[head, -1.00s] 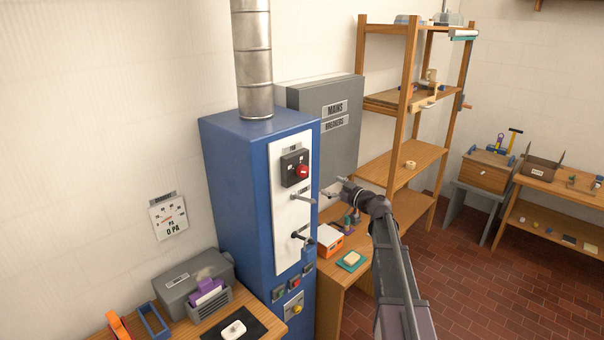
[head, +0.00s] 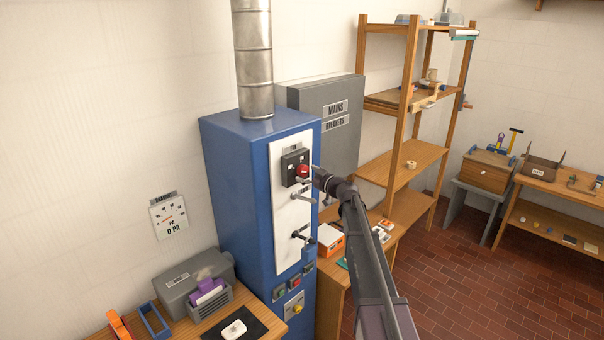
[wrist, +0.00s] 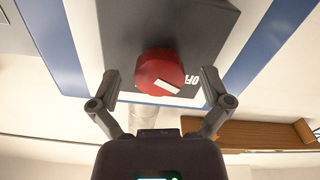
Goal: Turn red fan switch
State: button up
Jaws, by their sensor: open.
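The red fan switch (head: 303,170) is a round red knob on a dark box (head: 290,163) high on the white panel of the blue cabinet. In the wrist view the red knob (wrist: 160,74) shows a white pointer mark, with the letters "OF" partly visible beside it on the dark plate (wrist: 190,30). My gripper (wrist: 157,84) is open, with one finger on each side of the knob. A gap shows between each finger and the knob. In the head view my gripper (head: 314,178) is at the knob's right, and its fingers are hard to make out.
Below the switch, a lever handle (head: 303,198) and a black-knobbed lever (head: 298,236) stick out from the panel (head: 290,220). The grey breaker box (head: 338,120) is behind. A wooden shelf unit (head: 407,110) stands to the right of it.

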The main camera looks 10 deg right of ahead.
jog(key=shift+w+a, duration=0.45)
jog(key=shift+w, duration=0.15)
jog(key=c, duration=1.2)
jog(key=shift+o, duration=0.2)
